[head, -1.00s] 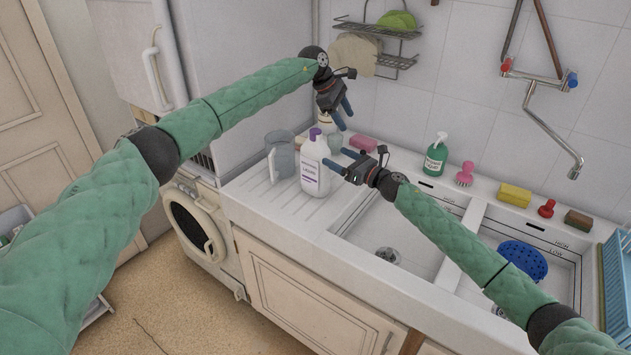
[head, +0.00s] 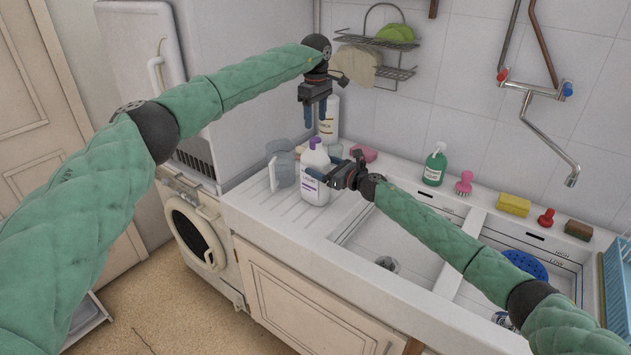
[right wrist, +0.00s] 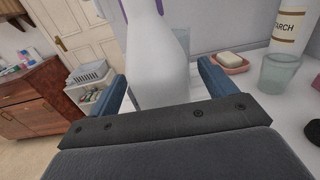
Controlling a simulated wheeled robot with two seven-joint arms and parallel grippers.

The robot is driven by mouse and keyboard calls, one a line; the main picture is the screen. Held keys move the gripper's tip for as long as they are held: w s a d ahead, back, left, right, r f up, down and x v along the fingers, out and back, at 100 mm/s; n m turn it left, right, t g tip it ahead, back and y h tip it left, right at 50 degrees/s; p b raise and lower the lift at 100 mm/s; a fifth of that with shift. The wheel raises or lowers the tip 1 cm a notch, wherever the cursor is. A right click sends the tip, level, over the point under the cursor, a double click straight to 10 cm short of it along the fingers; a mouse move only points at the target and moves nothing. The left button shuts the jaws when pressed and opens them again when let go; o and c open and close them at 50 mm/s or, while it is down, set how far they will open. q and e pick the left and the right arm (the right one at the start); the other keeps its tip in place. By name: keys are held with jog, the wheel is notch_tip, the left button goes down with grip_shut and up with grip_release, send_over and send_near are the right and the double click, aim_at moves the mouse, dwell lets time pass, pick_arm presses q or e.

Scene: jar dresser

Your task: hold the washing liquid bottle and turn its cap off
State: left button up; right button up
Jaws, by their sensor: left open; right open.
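The washing liquid bottle (head: 315,182) is white with a purple cap (head: 315,142) and stands upright on the ridged drainboard left of the sink. My left gripper (head: 315,122) is open and points down just above the cap, apart from it as far as I can tell. My right gripper (head: 326,176) is open at the bottle's right side. In the right wrist view the bottle (right wrist: 157,60) stands between the two blue fingers, with space on both sides. The cap's top is cut off there.
A clear jug (head: 282,165) stands left of the bottle. A starch container (head: 330,118), a glass (right wrist: 282,73) and a pink soap dish (right wrist: 231,62) are behind. A green soap bottle (head: 435,165) stands beyond the sink basins.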

jog(key=shift+x, duration=0.8)
jog(key=shift+c, duration=0.2)
